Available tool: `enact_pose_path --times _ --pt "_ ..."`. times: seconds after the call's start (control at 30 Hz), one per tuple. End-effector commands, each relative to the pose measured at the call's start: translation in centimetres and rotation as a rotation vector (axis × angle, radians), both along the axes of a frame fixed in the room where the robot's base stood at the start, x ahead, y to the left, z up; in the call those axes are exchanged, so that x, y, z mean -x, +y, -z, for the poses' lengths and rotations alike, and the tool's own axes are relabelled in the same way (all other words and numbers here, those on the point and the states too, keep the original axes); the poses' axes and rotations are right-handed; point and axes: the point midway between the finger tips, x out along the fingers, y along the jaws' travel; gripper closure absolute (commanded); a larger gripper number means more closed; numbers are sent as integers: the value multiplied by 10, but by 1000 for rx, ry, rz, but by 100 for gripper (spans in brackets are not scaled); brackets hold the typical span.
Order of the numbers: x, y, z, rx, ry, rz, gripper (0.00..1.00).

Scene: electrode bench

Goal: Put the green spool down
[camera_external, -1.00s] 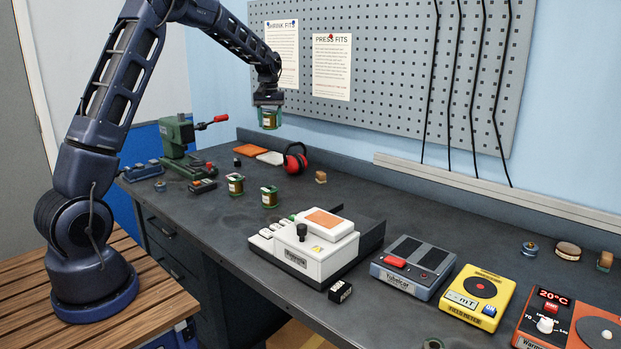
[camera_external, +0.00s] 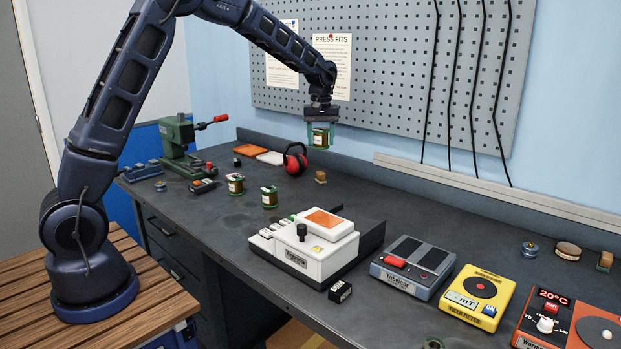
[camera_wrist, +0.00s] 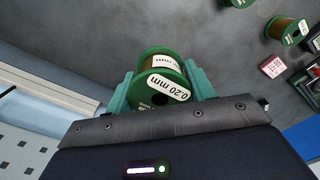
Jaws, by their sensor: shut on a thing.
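My gripper (camera_external: 321,134) is shut on a green spool (camera_external: 320,139) and holds it in the air above the back part of the bench, in front of the pegboard. In the wrist view the same green spool (camera_wrist: 161,80) sits between the two teal fingers, with a white label reading "0.20 mm". Two similar spools stand on the bench: one at left (camera_external: 236,184) and one slightly right of it (camera_external: 269,197). One of them also shows at the upper right of the wrist view (camera_wrist: 287,30).
A white device with an orange top (camera_external: 318,235) stands mid-bench. A green press (camera_external: 182,145) stands at left. Dark bench surface between the spools and the earmuffs is clear.

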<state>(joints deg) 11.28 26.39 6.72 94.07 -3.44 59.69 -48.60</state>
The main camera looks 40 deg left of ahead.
Motion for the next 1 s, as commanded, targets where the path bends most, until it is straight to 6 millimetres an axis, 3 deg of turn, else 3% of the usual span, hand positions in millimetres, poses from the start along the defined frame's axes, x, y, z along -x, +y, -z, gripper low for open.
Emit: enact_pose_path --times 0.53,1.0 --pt "0 1 112 0 3 0 87" --pt "0 1 150 0 1 0 87"
